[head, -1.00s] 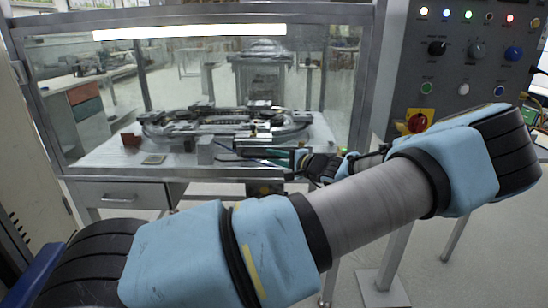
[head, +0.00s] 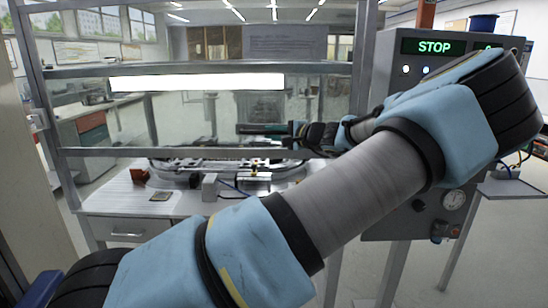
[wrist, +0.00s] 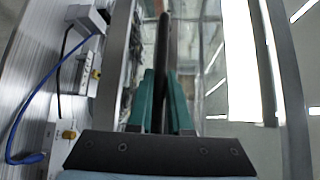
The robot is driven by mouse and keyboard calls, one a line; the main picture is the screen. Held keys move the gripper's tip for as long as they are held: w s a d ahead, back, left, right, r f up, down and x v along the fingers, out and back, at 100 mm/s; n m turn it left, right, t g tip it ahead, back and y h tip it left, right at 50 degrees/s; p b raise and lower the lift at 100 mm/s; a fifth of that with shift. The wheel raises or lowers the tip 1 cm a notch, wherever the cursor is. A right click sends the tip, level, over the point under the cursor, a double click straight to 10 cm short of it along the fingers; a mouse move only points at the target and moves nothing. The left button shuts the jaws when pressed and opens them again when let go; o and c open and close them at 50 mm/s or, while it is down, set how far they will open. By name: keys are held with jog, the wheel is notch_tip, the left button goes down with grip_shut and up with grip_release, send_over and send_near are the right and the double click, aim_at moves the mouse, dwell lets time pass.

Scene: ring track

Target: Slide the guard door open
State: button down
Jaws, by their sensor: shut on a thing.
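The guard door (head: 110,152) is a clear pane in a metal frame across the front of the enclosure. Its lower rail stands above the table, and there is a gap beneath it. My gripper (head: 262,130) is in front of the pane, just above that rail. In the wrist view, its green fingers (wrist: 161,100) are shut around a dark bar handle (wrist: 163,45), one on each side. The ring track (head: 185,166) shows partly through the gap below the rail; my forearm hides the enclosure's right lower part.
A control box with a green STOP display (head: 435,47) stands at the right, partly behind my arm. The table (head: 105,200) holds small blocks and connectors; a blue cable (wrist: 35,105) runs there. A metal post (head: 362,70) borders the enclosure on the right.

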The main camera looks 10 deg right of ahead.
notch_tip(320, 180, up, 11)
jog(key=p, duration=0.3)
jog(key=shift+r, duration=0.2)
jog(key=c, duration=1.1)
grip_release()
jog(key=shift+d, duration=0.1)
jog(key=shift+b+v, duration=1.9)
jog(key=shift+v, duration=3.5)
